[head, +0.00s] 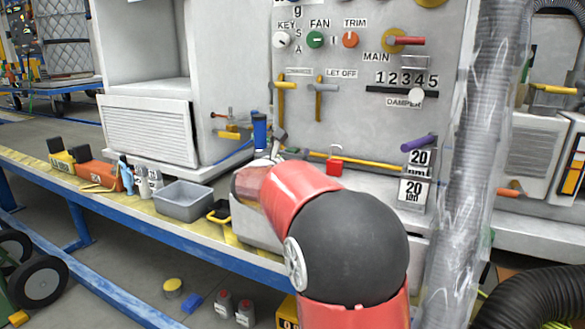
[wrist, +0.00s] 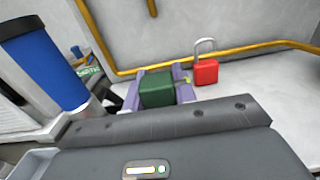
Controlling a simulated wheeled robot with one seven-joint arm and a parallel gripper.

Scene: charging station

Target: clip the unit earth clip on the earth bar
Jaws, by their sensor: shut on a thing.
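My gripper (wrist: 166,88) is in the wrist view, its purple fingers shut on a green block, which I take to be the unit earth clip (wrist: 157,90). The clip's lower part is hidden by the gripper body. A yellow bar (wrist: 232,52) runs along the foot of the grey panel behind the clip; I cannot tell whether it is the earth bar. It also shows in the head view (head: 370,164). The clip appears apart from it. A small green label (wrist: 89,72) with white letters lies to the left.
A red padlock (wrist: 206,70) is close to the right of the fingers. A blue-topped cylinder (wrist: 45,62) stands close on the left. A grey bin (head: 184,197) and an orange box (head: 99,175) sit on the bench to the left. A clear ribbed hose (head: 470,150) hangs at the right.

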